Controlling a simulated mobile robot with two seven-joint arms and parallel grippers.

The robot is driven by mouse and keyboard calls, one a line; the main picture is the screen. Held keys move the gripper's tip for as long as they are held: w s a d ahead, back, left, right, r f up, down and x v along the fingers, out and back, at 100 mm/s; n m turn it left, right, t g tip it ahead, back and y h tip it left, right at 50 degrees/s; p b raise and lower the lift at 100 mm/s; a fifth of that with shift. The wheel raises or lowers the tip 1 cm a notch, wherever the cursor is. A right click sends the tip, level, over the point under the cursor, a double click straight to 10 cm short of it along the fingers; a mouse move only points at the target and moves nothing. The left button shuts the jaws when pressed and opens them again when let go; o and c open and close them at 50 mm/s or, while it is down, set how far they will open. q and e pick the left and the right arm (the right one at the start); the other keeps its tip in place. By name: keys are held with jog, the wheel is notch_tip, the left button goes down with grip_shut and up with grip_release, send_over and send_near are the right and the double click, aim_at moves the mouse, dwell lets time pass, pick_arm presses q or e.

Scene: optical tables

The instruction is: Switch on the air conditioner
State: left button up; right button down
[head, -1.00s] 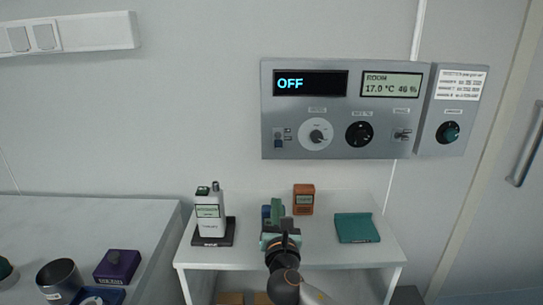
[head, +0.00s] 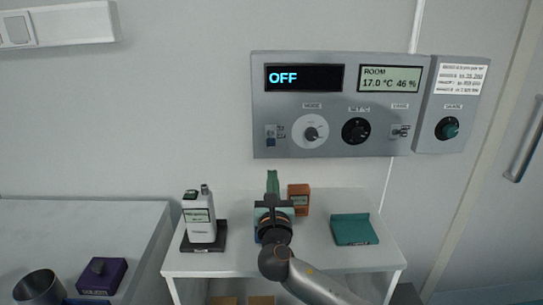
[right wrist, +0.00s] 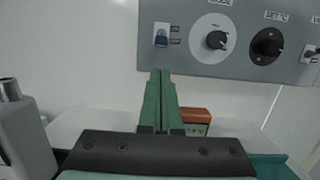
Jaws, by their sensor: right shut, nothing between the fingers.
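The air conditioner control panel (head: 340,105) is on the wall, with a black display (head: 304,77) reading OFF. A second display (head: 389,79) reads ROOM 17.0 °C 46 %. My left gripper is out of view.
On the small white table (head: 330,262) stand a white handheld device (head: 199,220) on a black base, an orange box (head: 299,198) and a teal item (head: 354,229). A side unit (head: 451,105) with a teal knob adjoins the panel. The left table holds a purple box (head: 101,275) and a dark cup (head: 39,288).

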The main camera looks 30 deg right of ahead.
aim_at(271, 143)
jog(key=x, duration=0.9)
jog(key=shift+d, duration=0.1)
jog(key=shift+s+r+p, duration=0.1)
jog(key=shift+r+p, duration=0.05)
jog(key=shift+p, duration=0.3)
